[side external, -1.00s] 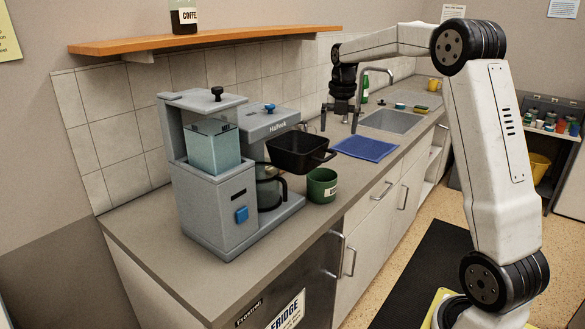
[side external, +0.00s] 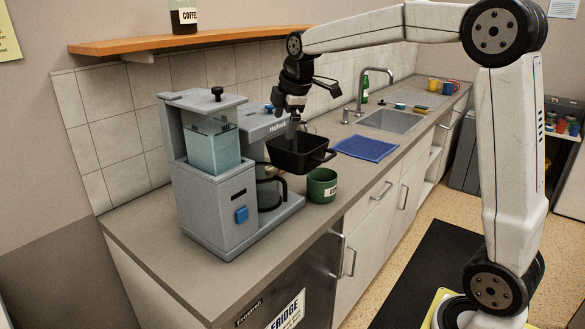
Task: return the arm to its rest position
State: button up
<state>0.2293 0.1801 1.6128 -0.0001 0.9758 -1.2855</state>
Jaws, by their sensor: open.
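My gripper (side external: 286,121) hangs from my white arm with its fingers pointing down, open. It is at the black filter basket (side external: 297,158) of the grey coffee maker (side external: 215,215), with one dark finger reaching down in front of or into the basket's opening. I cannot tell whether it touches the basket. The basket sticks out to the right of the machine, above the glass carafe. My arm arches from the right over the counter.
A green mug (side external: 321,186) stands by the carafe, with a blue cloth (side external: 366,149) behind it. The sink (side external: 390,121) and its tap (side external: 362,90) are farther back. A wooden shelf (side external: 190,39) with a coffee jar (side external: 184,17) hangs above.

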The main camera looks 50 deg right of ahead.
jog(key=s+a+f+m, duration=0.4)
jog(key=a+f+m, duration=0.3)
jog(key=a, duration=0.1)
jog(key=s+a+f+m, duration=0.1)
jog(key=s+f+m, duration=0.1)
jog(key=s+f, duration=0.5)
jog(key=s+a+f+m+g+y, duration=0.1)
jog(key=s+a+f+m, duration=0.1)
jog(key=s+f, duration=0.6)
jog(key=shift+s+m, duration=0.35)
jog(key=shift+m, duration=0.25)
jog(key=shift+a, duration=0.1)
